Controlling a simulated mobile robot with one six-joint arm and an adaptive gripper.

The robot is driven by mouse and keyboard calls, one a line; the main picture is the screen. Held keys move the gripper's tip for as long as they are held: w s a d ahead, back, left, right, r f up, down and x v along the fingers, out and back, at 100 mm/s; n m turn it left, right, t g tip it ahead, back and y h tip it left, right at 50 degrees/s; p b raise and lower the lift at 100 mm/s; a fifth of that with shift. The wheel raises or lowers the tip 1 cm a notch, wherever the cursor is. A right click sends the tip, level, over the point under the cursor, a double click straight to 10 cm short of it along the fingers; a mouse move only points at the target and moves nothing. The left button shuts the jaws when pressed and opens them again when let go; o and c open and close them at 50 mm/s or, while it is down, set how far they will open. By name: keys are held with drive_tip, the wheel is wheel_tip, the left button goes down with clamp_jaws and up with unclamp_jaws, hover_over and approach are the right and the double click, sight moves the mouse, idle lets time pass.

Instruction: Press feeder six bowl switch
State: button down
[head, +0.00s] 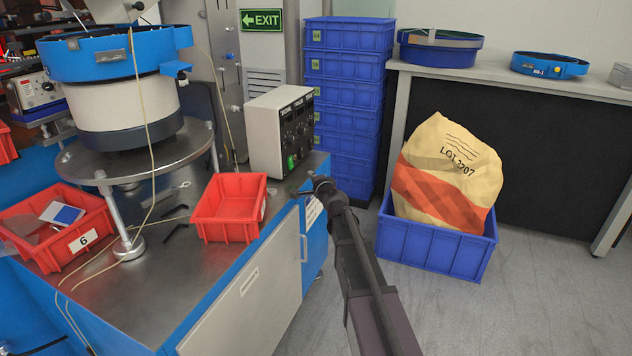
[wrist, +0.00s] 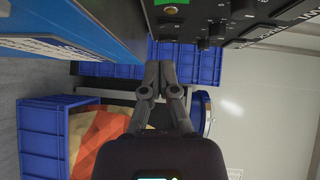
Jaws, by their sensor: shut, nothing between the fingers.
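A beige control box (head: 270,135) with a dark front panel of knobs stands on the feeder bench. A green switch (head: 292,162) sits low on that panel. In the wrist view the green switch (wrist: 171,10) shows at the top edge, beside several black knobs (wrist: 217,28). My gripper (head: 296,192) is just below and in front of the box, near the bench edge. In the wrist view its fingers (wrist: 159,66) are together and empty, apart from the green switch. The feeder bowl (head: 115,55) stands at the left. I cannot read the panel labels.
A red bin marked 6 (head: 85,240) and an empty red bin (head: 230,207) sit on the metal bench top (head: 150,295). Stacked blue crates (head: 347,95) stand behind my gripper. A blue crate (head: 430,250) holding a sack (head: 447,180) is on the floor to the right.

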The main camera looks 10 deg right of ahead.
sight(291, 162)
drive_tip(key=w+a, duration=0.1)
drive_tip(key=w, duration=0.3)
drive_tip(key=w+a, duration=0.1)
drive_tip(key=w, duration=0.1)
drive_tip(key=shift+w+a+f+b, duration=0.2)
drive_tip(key=shift+a+f+b, duration=0.15)
drive_tip(key=shift+f, duration=0.05)
drive_tip(key=shift+w+a, duration=0.4)
drive_tip(key=shift+a, duration=0.2)
drive_tip(key=shift+f, duration=0.1)
drive_tip(key=shift+w+a+f+b, duration=0.15)
drive_tip(key=shift+w+a+b, duration=0.15)
drive_tip(key=shift+a, duration=0.05)
drive_tip(key=shift+s+d, duration=0.15)
